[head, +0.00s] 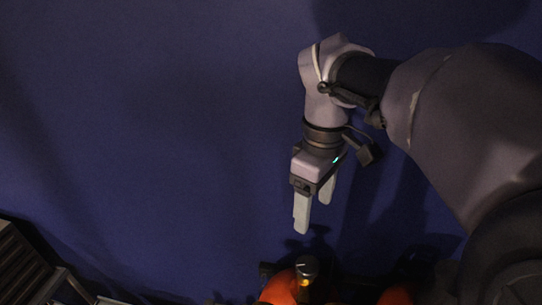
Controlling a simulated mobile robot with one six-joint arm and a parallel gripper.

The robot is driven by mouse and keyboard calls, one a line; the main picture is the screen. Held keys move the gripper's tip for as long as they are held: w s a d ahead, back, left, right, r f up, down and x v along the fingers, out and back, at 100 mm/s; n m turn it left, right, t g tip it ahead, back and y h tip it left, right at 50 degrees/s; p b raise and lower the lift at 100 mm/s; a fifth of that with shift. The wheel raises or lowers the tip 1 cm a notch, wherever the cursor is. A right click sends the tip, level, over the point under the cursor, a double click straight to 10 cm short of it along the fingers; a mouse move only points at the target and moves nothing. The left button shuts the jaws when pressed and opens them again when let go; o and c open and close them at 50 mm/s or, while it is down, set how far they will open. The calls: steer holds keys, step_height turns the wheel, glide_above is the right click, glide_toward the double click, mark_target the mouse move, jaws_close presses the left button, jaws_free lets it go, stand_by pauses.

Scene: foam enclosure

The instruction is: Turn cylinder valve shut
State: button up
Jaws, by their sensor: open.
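An orange cylinder (280,290) stands at the bottom edge of the head view, cut off by the frame. A brassy valve fitting (306,270) sits on its top, with a dark piece beside it that may be the handwheel. My gripper (315,215) hangs above the valve in the picture, fingers pointing down, open and empty. It looks apart from the valve; how far in depth I cannot tell. The lower body of the cylinder is out of frame.
A second orange rounded top (395,296) shows to the right at the bottom edge. A dark slatted object with metal edges (30,265) is in the lower left corner. The plain blue surface (150,130) at left and middle is clear.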

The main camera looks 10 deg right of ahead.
glide_above(309, 265)
steer(key=s, duration=0.2)
step_height(309, 265, down, 5)
steer(key=w+f, duration=0.1)
steer(key=f, duration=0.1)
steer(key=w+f, duration=0.1)
steer(key=f, duration=0.2)
steer(key=w+f+b, duration=0.1)
steer(key=f, duration=0.1)
steer(key=shift+w+f, duration=0.1)
steer(key=shift+f, duration=0.1)
steer(key=shift+s+f, duration=0.9)
steer(key=shift+f, duration=0.3)
steer(key=shift+w+f, duration=0.25)
steer(key=shift+w, duration=0.35)
steer(key=shift+s+r, duration=0.1)
steer(key=shift+s, duration=0.2)
steer(key=c, duration=1.4)
